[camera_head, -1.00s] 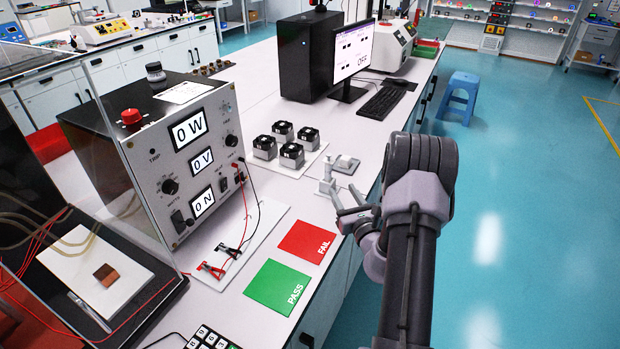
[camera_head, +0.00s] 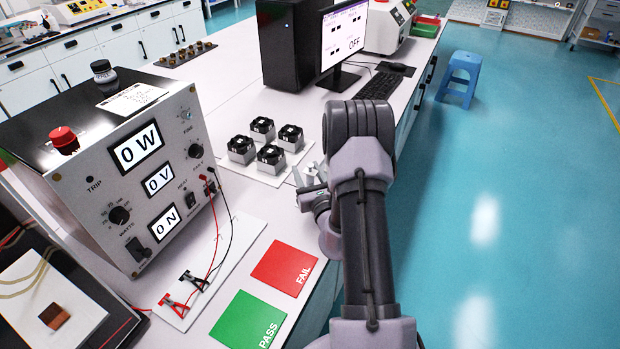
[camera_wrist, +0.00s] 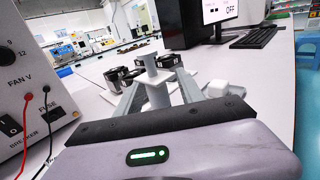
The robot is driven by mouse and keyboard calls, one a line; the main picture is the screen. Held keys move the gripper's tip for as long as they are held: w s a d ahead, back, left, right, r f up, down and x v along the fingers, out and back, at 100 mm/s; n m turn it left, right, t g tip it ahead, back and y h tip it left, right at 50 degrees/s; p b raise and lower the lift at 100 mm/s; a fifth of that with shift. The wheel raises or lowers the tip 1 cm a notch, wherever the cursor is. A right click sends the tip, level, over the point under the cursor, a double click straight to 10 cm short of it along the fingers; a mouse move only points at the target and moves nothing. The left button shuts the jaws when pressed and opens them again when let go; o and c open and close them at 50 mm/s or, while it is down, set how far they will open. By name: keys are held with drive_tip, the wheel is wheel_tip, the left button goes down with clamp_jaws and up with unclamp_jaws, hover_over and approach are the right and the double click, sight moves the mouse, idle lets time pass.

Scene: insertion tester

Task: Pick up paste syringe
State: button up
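A pale grey upright piece with a flanged top, which looks like the paste syringe (camera_wrist: 156,92), stands near the bench's right edge. In the wrist view it is between the two fingers of my gripper (camera_wrist: 158,80), which look spread with it in the gap. I cannot tell whether either finger touches it. In the head view my gripper (camera_head: 308,196) is low beside the small pale items, and my arm hides most of the syringe.
Several black-topped fans (camera_head: 270,153) stand on a white plate behind my gripper. The red FAIL mat (camera_head: 283,266) and green PASS mat (camera_head: 247,320) lie nearer. The tester box (camera_head: 135,190) is at left. The keyboard (camera_head: 378,86) and monitor (camera_head: 343,40) are farther back.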

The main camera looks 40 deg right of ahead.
drive_tip(key=shift+s+a+r, duration=0.1)
drive_tip(key=shift+a, duration=0.05)
drive_tip(key=c, duration=0.3)
clamp_jaws()
wheel_tip(320, 180, up, 10)
drive_tip(key=p, duration=0.5)
drive_tip(key=shift+c, duration=2.3)
unclamp_jaws()
clamp_jaws()
